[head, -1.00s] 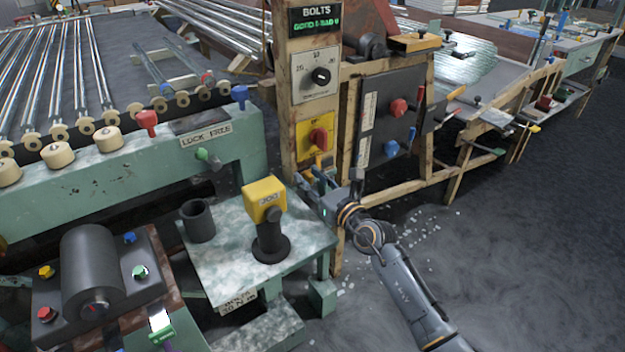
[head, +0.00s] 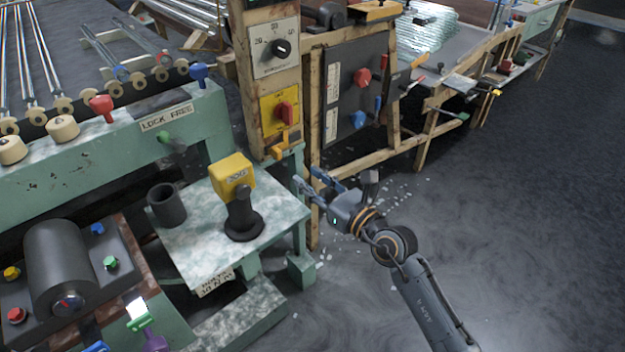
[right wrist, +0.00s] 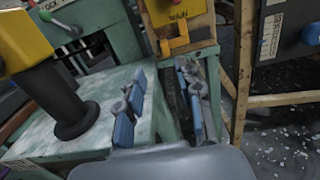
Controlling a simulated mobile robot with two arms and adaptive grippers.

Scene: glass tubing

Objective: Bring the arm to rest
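My right arm comes in from the lower right in the head view. Its gripper (head: 307,180) is open and empty, in front of the wooden post and beside the mottled green stand. In the right wrist view the two blue-padded fingers (right wrist: 161,74) are apart with nothing between them. My left gripper is not in view.
Left of the gripper, the mottled stand (head: 199,250) carries a yellow-headed JOG control (head: 233,172) and a dark cup (head: 167,205). A yellow panel with a red knob (head: 286,112) sits on the post above. A dark board (head: 350,98) stands behind. Floor to the right (head: 535,220) is open.

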